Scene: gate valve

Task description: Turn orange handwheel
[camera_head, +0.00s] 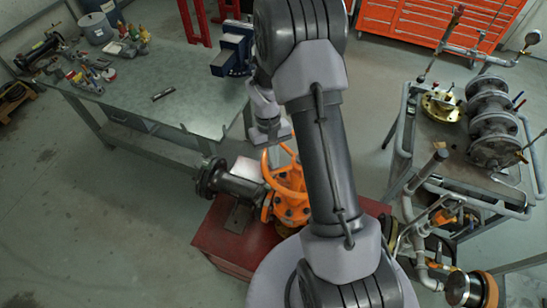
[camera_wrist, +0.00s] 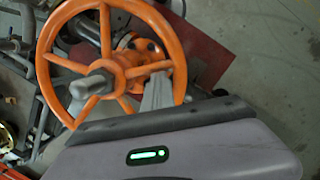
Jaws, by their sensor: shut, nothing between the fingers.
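The orange handwheel (camera_wrist: 110,62) fills the upper left of the wrist view, with several spokes, a grey hub and a threaded stem. In the head view the handwheel (camera_head: 287,176) sits on the valve, partly hidden behind my arm. My gripper (camera_wrist: 158,82) is shut and empty. Its grey fingers overlap the lower right of the wheel, within the rim's outline and close to a spoke. I cannot tell whether they pass through the opening or touch the wheel. The gripper's body shows above the wheel in the head view; its fingertips are hard to make out there.
The valve's dark flanged pipe (camera_head: 222,181) lies on a red stand (camera_head: 238,248). A workbench (camera_head: 190,98) with tools and a blue vise (camera_head: 232,50) stands at the upper left. A metal cart (camera_head: 445,165) with pipe fittings stands right. Open floor lies at the lower left.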

